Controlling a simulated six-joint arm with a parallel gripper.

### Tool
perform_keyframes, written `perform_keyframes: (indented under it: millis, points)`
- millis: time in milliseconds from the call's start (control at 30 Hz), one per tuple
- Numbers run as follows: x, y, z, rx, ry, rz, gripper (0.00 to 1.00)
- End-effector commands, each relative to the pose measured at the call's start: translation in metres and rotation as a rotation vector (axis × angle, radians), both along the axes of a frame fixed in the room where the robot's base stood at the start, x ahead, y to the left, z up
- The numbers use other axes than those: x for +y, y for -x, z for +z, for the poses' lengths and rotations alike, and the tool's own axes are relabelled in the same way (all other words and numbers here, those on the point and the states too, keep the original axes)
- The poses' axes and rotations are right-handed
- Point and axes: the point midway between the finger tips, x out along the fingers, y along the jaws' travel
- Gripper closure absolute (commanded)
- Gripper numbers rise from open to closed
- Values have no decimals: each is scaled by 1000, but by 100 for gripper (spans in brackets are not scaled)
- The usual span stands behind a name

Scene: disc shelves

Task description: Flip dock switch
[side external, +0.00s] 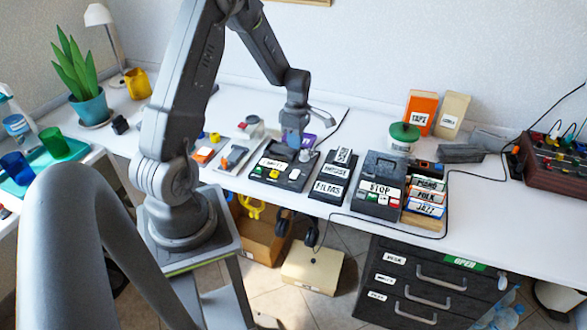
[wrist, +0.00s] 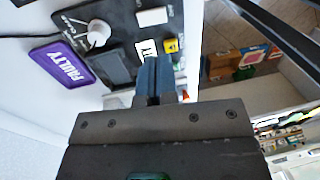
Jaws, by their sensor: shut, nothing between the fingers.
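A dark control panel (side external: 283,171) lies on the white desk, with a white label and small coloured buttons along its front. In the wrist view the panel (wrist: 122,28) shows a white round knob (wrist: 98,33), a white rectangular piece (wrist: 152,17), a black-and-white label (wrist: 146,48) and a yellow button (wrist: 170,46). I cannot tell for certain which part is the dock switch. My gripper (side external: 293,143) is over the rear part of the panel, fingers pointing down. Its blue fingers (wrist: 154,76) are shut and empty; they hide part of the panel. Contact is unclear.
A purple FAULTY tag (wrist: 62,64) lies beside the panel. Black label blocks (side external: 329,186) and a dark STOP box (side external: 378,188) stand to its right. A green-lidded tub (side external: 403,137) stands behind. A drawer unit (side external: 430,287) is below the desk.

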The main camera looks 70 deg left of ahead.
Motion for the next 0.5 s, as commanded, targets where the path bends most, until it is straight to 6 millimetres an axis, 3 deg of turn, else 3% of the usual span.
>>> perform_keyframes:
  millis: [300, 500]
  points:
    - [-8, 7, -65, 3, 3, -2, 100]
    - [-10, 9, -90, 0, 1, -3, 100]
